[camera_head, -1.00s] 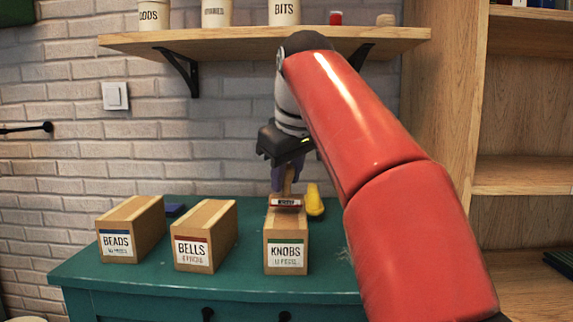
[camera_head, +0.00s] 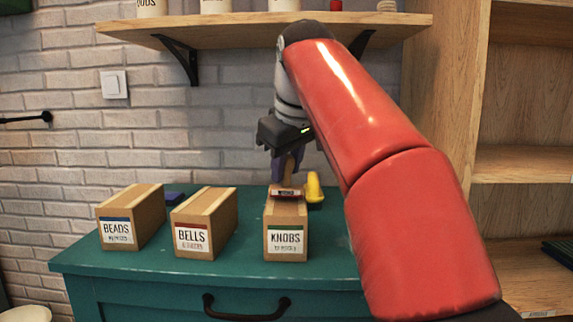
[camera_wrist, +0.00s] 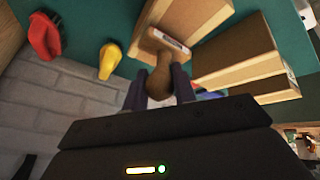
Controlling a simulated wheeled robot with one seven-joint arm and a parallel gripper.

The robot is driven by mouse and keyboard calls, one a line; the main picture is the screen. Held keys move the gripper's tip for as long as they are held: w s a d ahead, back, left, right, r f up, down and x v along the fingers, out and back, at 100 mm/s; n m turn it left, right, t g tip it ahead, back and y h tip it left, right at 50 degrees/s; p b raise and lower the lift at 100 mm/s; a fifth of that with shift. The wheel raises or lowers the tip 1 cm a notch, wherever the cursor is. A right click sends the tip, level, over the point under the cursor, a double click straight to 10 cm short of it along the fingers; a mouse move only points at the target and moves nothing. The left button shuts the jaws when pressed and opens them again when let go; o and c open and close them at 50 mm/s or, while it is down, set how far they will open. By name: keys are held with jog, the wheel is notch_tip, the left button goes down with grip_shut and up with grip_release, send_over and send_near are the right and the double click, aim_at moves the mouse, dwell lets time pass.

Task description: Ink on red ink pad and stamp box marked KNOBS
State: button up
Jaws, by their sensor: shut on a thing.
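The box marked KNOBS (camera_head: 286,242) stands upright on the teal cabinet top, its label with a green band facing me. My gripper (camera_head: 287,168) is above the far part of this box, shut on the handle of a stamp (camera_head: 287,192). The stamp head, with a pale label and reddish edge, is at the box top; I cannot tell whether it touches. In the wrist view the wooden stamp handle (camera_wrist: 160,82) runs between the fingers (camera_wrist: 160,98), over the box top (camera_wrist: 200,12). The stamping face is hidden. I cannot make out a red ink pad.
Boxes marked BELLS (camera_head: 205,225) and BEADS (camera_head: 130,220) stand to the left. A blue pad (camera_head: 174,199) lies behind them. A shelf (camera_head: 250,30) hangs above.

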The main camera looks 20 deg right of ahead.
jog(key=shift+f, duration=0.65)
dwell(1.3)
notch_tip(320, 180, up, 3)
jog(key=shift+f+p, duration=0.1)
jog(key=shift+p, duration=0.7)
jog(key=shift+w+r, duration=0.15)
jog(key=shift+r, duration=2.1)
